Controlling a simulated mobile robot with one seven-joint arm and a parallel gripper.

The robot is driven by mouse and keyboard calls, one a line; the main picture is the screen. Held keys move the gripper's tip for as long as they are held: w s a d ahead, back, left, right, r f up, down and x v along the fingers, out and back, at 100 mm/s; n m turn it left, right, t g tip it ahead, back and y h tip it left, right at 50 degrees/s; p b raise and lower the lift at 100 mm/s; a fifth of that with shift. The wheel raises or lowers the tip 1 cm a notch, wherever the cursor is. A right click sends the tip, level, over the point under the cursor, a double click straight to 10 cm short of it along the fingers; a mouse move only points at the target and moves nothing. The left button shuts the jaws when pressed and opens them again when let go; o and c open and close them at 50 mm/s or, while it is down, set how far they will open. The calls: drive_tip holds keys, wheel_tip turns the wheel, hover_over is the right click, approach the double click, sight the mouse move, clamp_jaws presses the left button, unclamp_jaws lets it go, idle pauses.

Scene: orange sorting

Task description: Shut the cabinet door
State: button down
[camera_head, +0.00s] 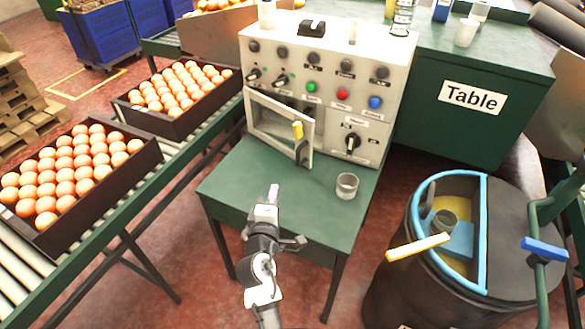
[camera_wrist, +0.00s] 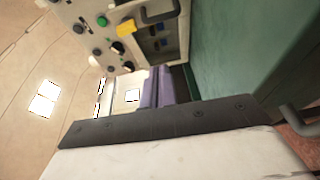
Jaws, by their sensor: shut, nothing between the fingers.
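The white cabinet (camera_head: 330,62) stands on a small green table. Its windowed door (camera_head: 270,122) is ajar, its right edge swung out toward me, with a dark gap above it. A yellow piece (camera_head: 298,130) and a dark handle (camera_head: 302,153) are at that edge. My gripper (camera_head: 273,194) is shut and empty, over the table in front of the door and apart from it. In the wrist view, the purple fingers (camera_wrist: 160,90) are together, with the cabinet panel (camera_wrist: 90,20), a yellow piece (camera_wrist: 126,27) and a black handle (camera_wrist: 160,12) beyond them.
A metal cup (camera_head: 347,186) stands on the green table (camera_head: 235,185), right of my gripper. Crates of oranges (camera_head: 150,160) rest on the conveyor at left. A dark barrel (camera_head: 400,290) with a blue rim stands at right. The table's front left is bare.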

drive_tip(key=w, duration=0.3)
drive_tip(key=w+p, duration=0.1)
drive_tip(key=w, duration=0.2)
drive_tip(key=w+d+p, duration=0.1)
drive_tip(key=w, duration=0.2)
drive_tip(key=shift+w+r, duration=0.15)
drive_tip(key=shift+w, duration=0.05)
drive_tip(key=shift+w+d+p, duration=1)
drive_tip(key=shift+w+d, duration=0.15)
drive_tip(key=shift+d, duration=0.1)
drive_tip(key=shift+w+d+f, duration=0.2)
drive_tip(key=shift+d, duration=0.1)
